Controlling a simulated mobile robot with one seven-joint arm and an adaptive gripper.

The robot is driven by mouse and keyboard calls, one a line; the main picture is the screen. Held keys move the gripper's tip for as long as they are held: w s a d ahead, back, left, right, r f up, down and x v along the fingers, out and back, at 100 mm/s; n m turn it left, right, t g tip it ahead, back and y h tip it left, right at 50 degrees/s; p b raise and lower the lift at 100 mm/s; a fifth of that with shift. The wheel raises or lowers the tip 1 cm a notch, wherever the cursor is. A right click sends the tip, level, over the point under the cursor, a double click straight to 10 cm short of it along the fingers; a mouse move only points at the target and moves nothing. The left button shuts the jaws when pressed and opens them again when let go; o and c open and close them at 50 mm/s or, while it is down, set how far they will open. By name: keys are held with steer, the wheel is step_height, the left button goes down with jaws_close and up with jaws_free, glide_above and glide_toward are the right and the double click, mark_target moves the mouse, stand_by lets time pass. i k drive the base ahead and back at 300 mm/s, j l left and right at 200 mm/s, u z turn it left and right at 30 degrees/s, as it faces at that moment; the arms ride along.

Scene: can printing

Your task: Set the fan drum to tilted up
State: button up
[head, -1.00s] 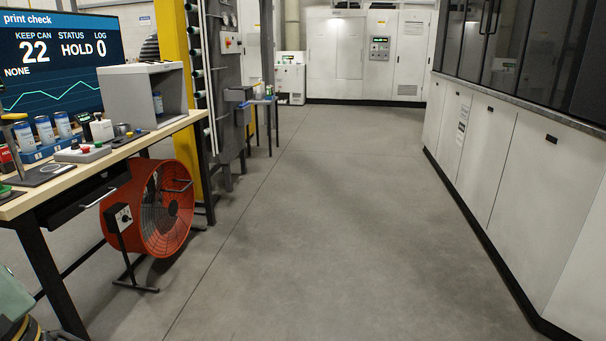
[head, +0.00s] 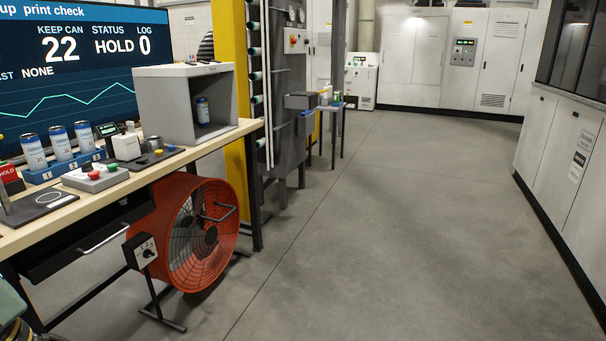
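The fan drum (head: 203,234) is a large orange round drum with a wire grille on its front. It stands on the floor at the right end of the workbench, partly under the tabletop, on a dark stand (head: 160,309). A bar handle (head: 218,212) crosses the grille. A grey control box with a knob (head: 143,252) sits at its left side. The grille faces right and toward me; I cannot tell its exact tilt. My gripper is not in view.
The workbench (head: 225,135) carries a grey booth (head: 185,100), several cans and a button box (head: 95,178). A drawer handle (head: 105,238) sticks out at its front. A yellow post (head: 232,50) stands behind. The grey floor (head: 400,230) to the right is clear, up to white cabinets (head: 560,140).

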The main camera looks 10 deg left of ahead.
mark_target(212, 246)
steer(key=i+l+u, duration=0.1)
steer(key=i+u, duration=0.2)
steer(key=i, duration=1.15)
steer(key=i+j, duration=0.15)
steer(key=i, duration=0.4)
steer(key=i+j+z, duration=0.15)
steer(key=i, duration=0.4)
steer(key=j, duration=0.25)
steer(key=i+j, duration=0.1)
steer(key=j, duration=0.2)
